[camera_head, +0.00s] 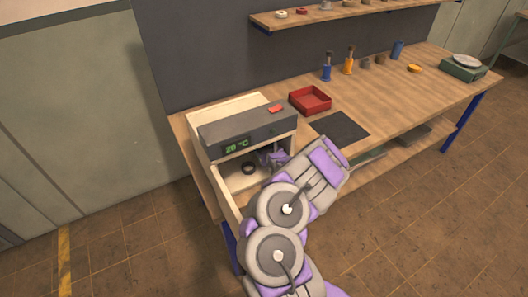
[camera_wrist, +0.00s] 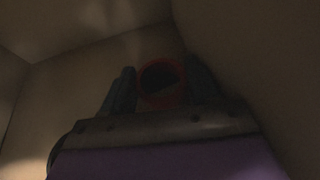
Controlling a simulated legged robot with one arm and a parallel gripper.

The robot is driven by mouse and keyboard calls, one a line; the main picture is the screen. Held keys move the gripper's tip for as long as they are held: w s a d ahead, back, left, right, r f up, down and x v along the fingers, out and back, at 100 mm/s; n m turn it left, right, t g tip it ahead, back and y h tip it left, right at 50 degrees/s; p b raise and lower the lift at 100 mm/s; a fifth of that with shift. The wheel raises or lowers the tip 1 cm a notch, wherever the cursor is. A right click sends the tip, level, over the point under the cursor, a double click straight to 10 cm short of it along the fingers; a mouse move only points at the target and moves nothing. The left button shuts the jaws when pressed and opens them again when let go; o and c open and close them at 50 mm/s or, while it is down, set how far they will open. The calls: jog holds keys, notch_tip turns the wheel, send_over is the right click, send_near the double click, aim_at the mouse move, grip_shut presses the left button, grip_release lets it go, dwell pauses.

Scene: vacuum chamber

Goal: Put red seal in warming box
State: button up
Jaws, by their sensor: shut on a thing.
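The warming box (camera_head: 208,142) stands at the left end of the bench, its front open, with a green 20 °C readout and a red button on its dark top panel. My gripper (camera_head: 270,158) reaches into its opening from the right. In the wrist view my gripper (camera_wrist: 160,88) is shut on the red seal (camera_wrist: 161,102), a ring held between the two fingers. Beige box walls surround it. The red seal is hidden in the head view. Whether it touches the box floor is too dark to tell.
A dark ring (camera_head: 249,168) lies inside the box. The open door (camera_head: 227,212) juts out at the front left. A red tray (camera_head: 310,100) and a black mat (camera_head: 341,127) lie right of the box. Small bottles and a scale (camera_head: 464,68) stand farther right.

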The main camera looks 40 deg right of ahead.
jog(key=shift+a, duration=0.55)
jog(key=o, duration=0.7)
jog(key=shift+d+f, duration=0.1)
jog(key=shift+d, duration=0.1)
jog(key=shift+o, duration=0.2)
jog(key=shift+d, duration=0.15)
jog(key=shift+s+a+r+p, duration=0.25)
jog(key=shift+s+r+p, duration=0.15)
jog(key=shift+p, duration=0.2)
jog(key=s+a+p, duration=0.1)
jog(key=s+p, duration=0.1)
jog(key=s, duration=0.1)
jog(key=s+a+p, duration=0.1)
jog(key=s+p, duration=0.1)
jog(key=s, duration=0.2)
jog(key=s+a+p, duration=0.2)
jog(key=s, duration=0.1)
jog(key=shift+s, duration=0.4)
jog(key=shift+s+a, duration=0.2)
jog(key=shift+s, duration=0.15)
